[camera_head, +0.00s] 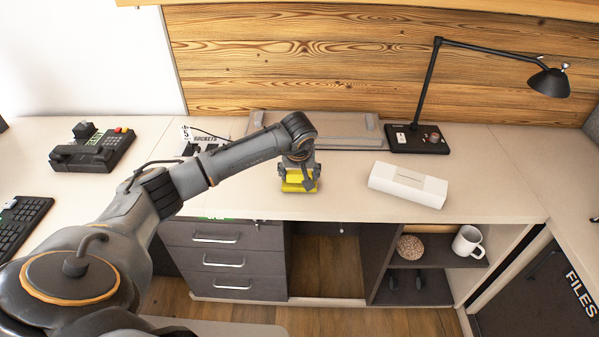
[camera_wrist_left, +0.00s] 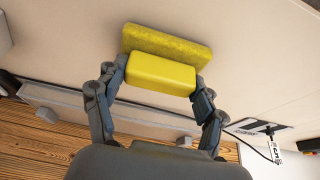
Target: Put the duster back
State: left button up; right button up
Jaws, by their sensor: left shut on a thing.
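The duster (camera_head: 293,186) is a yellow block with a fuzzy yellow pad. In the head view it is at the middle of the desk, partly hidden by my left gripper (camera_head: 299,178). In the left wrist view the duster (camera_wrist_left: 160,73) sits between the two fingers of my left gripper (camera_wrist_left: 160,84), which is shut on the block with the pad facing away from the palm. I cannot tell whether the pad touches the desk top. My right gripper is not in view.
A white box (camera_head: 408,184) lies to the right on the desk (camera_head: 490,190). A flat grey panel (camera_head: 345,130) is behind the gripper. A black lamp (camera_head: 417,139) stands at back right, a phone (camera_head: 92,152) at left. Shelves below hold a white mug (camera_head: 467,241).

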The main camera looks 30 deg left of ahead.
pick_arm(q)
jog(key=shift+f, duration=0.15)
jog(key=o, duration=1)
jog(key=shift+r, duration=0.25)
jog(key=v, duration=1.1)
jog(key=shift+s+d+r+b, duration=0.15)
jog(key=shift+r+b, duration=0.2)
jog(key=shift+b, duration=0.05)
jog(key=shift+d, duration=0.1)
